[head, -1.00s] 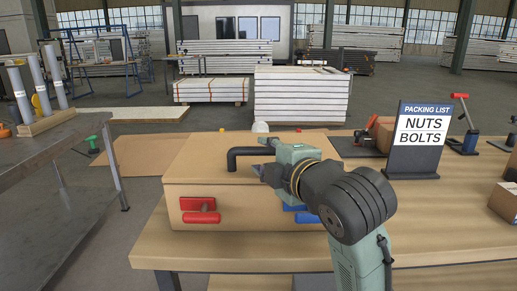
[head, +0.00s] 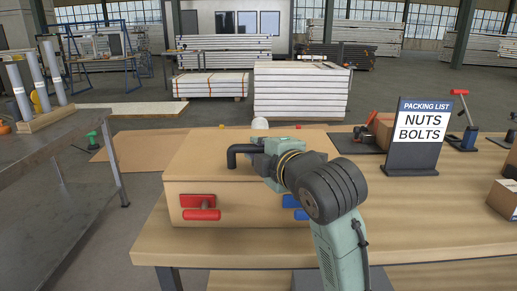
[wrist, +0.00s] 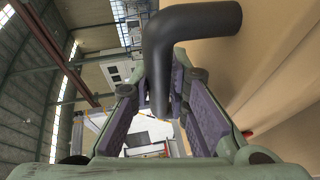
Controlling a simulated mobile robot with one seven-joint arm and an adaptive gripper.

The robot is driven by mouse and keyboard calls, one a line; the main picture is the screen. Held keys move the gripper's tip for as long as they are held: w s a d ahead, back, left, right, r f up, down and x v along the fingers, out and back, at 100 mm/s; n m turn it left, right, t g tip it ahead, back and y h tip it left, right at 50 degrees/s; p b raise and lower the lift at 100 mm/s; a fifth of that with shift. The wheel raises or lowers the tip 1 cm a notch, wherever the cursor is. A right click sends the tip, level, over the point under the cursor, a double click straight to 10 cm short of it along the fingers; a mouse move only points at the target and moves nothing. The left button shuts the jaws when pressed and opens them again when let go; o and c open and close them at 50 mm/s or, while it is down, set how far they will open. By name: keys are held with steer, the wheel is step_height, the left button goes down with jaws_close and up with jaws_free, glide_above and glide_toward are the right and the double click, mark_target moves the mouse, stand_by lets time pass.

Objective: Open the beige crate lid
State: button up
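The beige crate (head: 245,205) stands on the wooden table with its lid (head: 195,155) down. A black bar handle (head: 236,152) rises from the lid; its right part is hidden behind my gripper (head: 262,151). In the wrist view, the handle (wrist: 190,22) bends and one leg of it lies between the fingertips of my gripper (wrist: 158,85). The fingers stand apart on either side of the leg, and I see no clear grip on it. A red latch (head: 200,207) is on the crate front at left, and a blue latch (head: 295,208) at right, partly hidden by my arm.
A packing list sign (head: 415,135) reading nuts and bolts stands on the table to the right. A cardboard box (head: 506,198) is at the right edge. A grey metal table (head: 60,150) stands at left. The tabletop (head: 410,215) between crate and right box is mostly clear.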

jaws_close()
stand_by(0.4)
